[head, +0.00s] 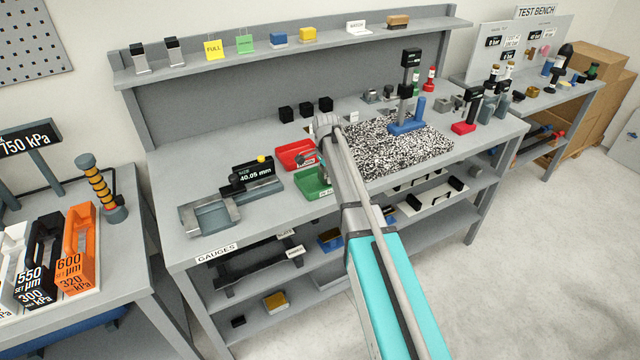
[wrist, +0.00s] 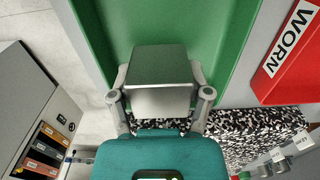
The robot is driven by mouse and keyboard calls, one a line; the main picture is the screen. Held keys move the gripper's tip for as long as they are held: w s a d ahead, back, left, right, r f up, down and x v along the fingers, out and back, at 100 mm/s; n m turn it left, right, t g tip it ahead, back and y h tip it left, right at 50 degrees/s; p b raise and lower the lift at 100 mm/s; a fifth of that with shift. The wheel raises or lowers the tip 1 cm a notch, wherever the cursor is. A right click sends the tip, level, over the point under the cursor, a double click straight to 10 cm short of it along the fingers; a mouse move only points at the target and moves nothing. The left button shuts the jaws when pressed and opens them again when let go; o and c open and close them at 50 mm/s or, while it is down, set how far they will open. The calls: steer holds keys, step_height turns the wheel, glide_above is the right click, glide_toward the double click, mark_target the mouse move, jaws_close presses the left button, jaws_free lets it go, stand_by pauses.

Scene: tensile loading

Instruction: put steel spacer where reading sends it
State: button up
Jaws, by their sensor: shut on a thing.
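My gripper (wrist: 158,98) is shut on the steel spacer (wrist: 160,68), a smooth grey block, in the wrist view. The spacer is over the green tray (wrist: 228,20); I cannot tell whether it touches the floor of the tray. In the head view my arm covers part of the green tray (head: 309,186), and the spacer is hard to make out. The red tray (head: 291,150) lies just behind it; its label reads WORN in the wrist view (wrist: 268,85). The gauge (head: 250,178) left of the trays displays 40.05 mm.
A grey fixture (head: 208,214) lies left of the gauge. A speckled black-and-white mat (head: 420,153) with a blue-based stand (head: 408,122) is to the right. Several black cubes (head: 305,108) sit behind the trays. The bench (head: 170,170) is bare at its left rear.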

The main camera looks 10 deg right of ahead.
steer(key=o, duration=1.4)
steer(key=shift+c, duration=0.2)
steer(key=shift+w+r, duration=0.1)
